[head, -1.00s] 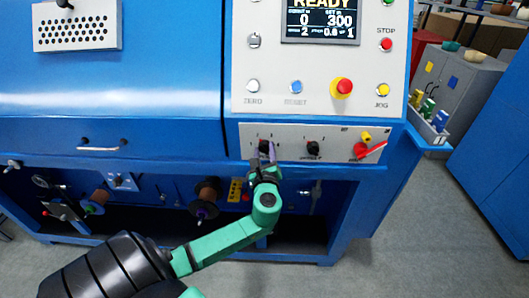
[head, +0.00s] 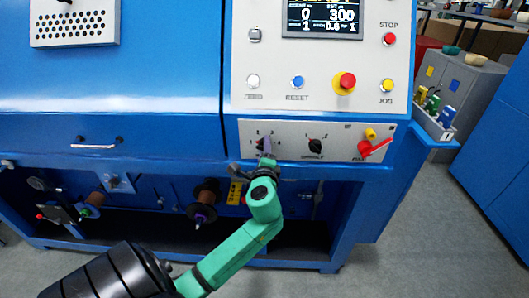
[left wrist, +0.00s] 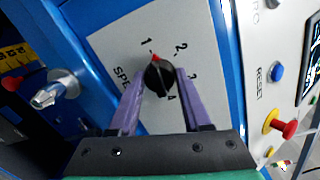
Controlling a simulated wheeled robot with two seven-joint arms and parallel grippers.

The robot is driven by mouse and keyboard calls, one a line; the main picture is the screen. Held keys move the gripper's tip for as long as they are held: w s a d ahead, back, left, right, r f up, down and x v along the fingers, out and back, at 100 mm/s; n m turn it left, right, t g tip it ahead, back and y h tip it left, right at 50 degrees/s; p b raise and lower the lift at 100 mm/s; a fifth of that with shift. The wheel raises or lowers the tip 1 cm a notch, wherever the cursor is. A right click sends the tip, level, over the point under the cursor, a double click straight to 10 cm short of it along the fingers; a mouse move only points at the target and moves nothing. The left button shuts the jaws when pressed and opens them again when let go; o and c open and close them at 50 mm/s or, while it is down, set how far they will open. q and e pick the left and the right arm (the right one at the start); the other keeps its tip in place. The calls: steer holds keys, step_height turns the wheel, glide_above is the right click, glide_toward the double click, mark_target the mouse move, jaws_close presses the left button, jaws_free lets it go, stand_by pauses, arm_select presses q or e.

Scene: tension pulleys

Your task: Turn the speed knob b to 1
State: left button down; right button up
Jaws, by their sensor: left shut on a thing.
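The black speed knob (left wrist: 159,75) has a red pointer mark at its edge, which points towards the printed 1 in the left wrist view. My left gripper (left wrist: 160,76) has its two purple fingers on either side of this knob and is shut on it. In the head view the left gripper (head: 266,146) covers most of the knob on the grey lower panel (head: 230,135). The label beside the knob starts with "SPE"; its letter cannot be read. My right gripper is not in view.
Another black knob (head: 316,146) and a red lever switch (head: 370,149) with a yellow part are to the right on the same panel. Above are a blue RESET button (head: 298,82) and a red emergency button (head: 345,82). An open bay with spools lies below.

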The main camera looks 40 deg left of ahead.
arm_select(q)
steer(key=shift+f+n, duration=0.1)
steer(key=shift+n, duration=0.4)
steer(key=shift+c, duration=1.8)
jaws_free()
steer(key=b+v, duration=0.3)
steer(key=v, duration=1.1)
steer(key=shift+s+r, duration=0.2)
steer(key=shift+s, duration=0.1)
steer(key=shift+d, duration=0.1)
